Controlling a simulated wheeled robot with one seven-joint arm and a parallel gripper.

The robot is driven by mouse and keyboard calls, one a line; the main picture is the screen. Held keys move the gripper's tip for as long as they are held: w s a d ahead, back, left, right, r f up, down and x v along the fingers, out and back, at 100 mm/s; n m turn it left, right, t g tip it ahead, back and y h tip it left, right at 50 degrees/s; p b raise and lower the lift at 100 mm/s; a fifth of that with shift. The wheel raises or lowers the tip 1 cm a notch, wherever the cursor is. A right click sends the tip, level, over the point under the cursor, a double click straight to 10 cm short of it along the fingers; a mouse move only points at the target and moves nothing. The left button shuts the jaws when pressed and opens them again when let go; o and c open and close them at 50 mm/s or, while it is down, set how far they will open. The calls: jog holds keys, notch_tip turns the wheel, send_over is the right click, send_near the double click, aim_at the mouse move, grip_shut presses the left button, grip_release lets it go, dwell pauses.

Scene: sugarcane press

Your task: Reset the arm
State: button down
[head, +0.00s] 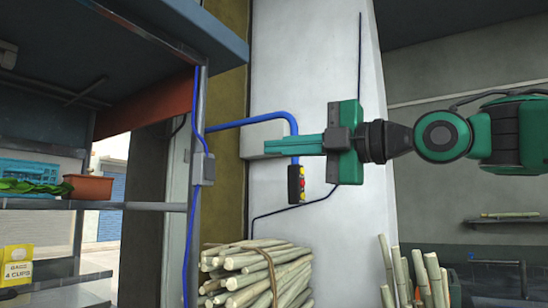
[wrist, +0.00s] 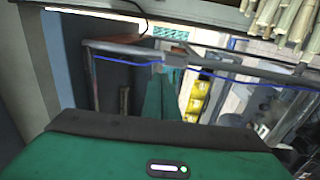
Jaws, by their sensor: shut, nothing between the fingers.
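My green arm reaches in from the right of the head view. My gripper (head: 268,147) points left, its fingers level and pressed together with nothing between them. The fingers cross in front of the pale wall and a blue pipe, just above a small black control box with red and yellow buttons (head: 297,184). I cannot tell how far the fingers are from the pipe. In the wrist view the green fingers (wrist: 166,92) show as one narrow shape beyond the gripper body.
A metal shelf (head: 60,205) at left holds a terracotta planter (head: 88,188). A yellow box (head: 17,264) sits lower.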

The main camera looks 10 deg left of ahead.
jog(key=shift+w, duration=0.1)
dwell(0.4)
jog(key=w+d+f+m+t+h, duration=0.2)
jog(key=w+d+f+m+h, duration=0.3)
jog(key=d+f, duration=0.3)
jog(key=w+d+f+m+t+h, duration=0.2)
jog(key=w+d+f+m+h, duration=0.1)
jog(key=w+d+f+m, duration=0.4)
jog(key=s+d+f+m+h, duration=0.2)
jog(key=d+f+m+h, duration=0.5)
jog(key=d+f, duration=0.95)
jog(key=s+d+f+m+g+h, duration=0.3)
jog(key=s+d+f+m+g, duration=0.4)
jog(key=s+d+f+m, duration=0.9)
jog(key=s+d+f+m+g, duration=0.1)
jog(key=s+f, duration=0.3)
jog(key=s, duration=0.3)
jog(key=s+d+f+m+g, duration=0.2)
jog(key=s+f, duration=0.3)
jog(key=s, duration=0.3)
jog(key=shift+s+d+f+m, duration=0.15)
jog(key=shift+s+d+m, duration=0.05)
jog(key=shift+d+m, duration=0.1)
